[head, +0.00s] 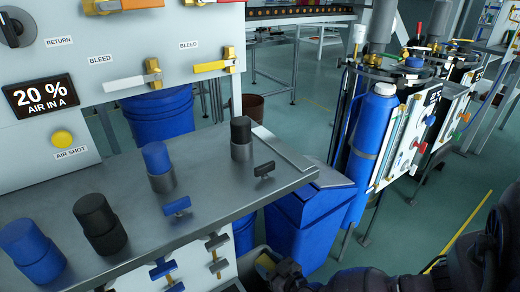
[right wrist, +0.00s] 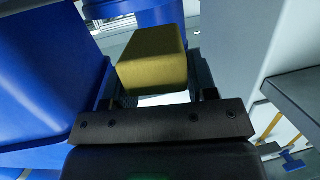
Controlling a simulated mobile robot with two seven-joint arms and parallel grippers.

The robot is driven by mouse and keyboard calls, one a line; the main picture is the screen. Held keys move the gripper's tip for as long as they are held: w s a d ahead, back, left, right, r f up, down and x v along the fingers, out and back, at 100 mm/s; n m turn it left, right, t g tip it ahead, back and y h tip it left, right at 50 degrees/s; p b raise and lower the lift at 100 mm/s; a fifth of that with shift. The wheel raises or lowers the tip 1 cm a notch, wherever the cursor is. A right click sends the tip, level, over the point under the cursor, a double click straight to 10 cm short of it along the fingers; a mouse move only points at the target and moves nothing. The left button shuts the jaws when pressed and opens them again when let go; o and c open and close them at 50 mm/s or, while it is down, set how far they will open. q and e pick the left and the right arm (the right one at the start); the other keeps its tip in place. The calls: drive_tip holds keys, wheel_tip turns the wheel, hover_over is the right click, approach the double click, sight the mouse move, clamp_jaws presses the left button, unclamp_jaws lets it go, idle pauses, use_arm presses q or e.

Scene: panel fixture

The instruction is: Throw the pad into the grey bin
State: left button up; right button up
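The yellow pad (right wrist: 152,60) is a small block between the two fingers of my right gripper (right wrist: 155,80) in the right wrist view, and the fingers appear closed on its sides. In the head view my dark right gripper (head: 276,266) is low at the bottom edge, with a bit of the yellow pad (head: 265,262) at its tip. A grey bin (head: 246,266) shows only partly there, beside and under the pad; its inside is mostly hidden. I cannot tell whether the pad is within its rim. My left gripper is out of view.
The metal bench (head: 205,195) with blue and black knobs stands left of my right gripper. A lidded blue bin (head: 310,215) stands just behind it. A blue cylinder (head: 372,150) and valve panel stand to the right. Open floor (head: 440,225) lies at right.

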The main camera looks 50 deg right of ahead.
drive_tip(key=o, duration=0.4)
drive_tip(key=shift+s+r, duration=0.15)
drive_tip(key=shift+s, duration=0.35)
use_arm(q)
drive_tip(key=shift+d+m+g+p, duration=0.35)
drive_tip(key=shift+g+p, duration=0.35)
drive_tip(key=shift+p, duration=0.95)
use_arm(e)
drive_tip(key=shift+v, duration=4.9)
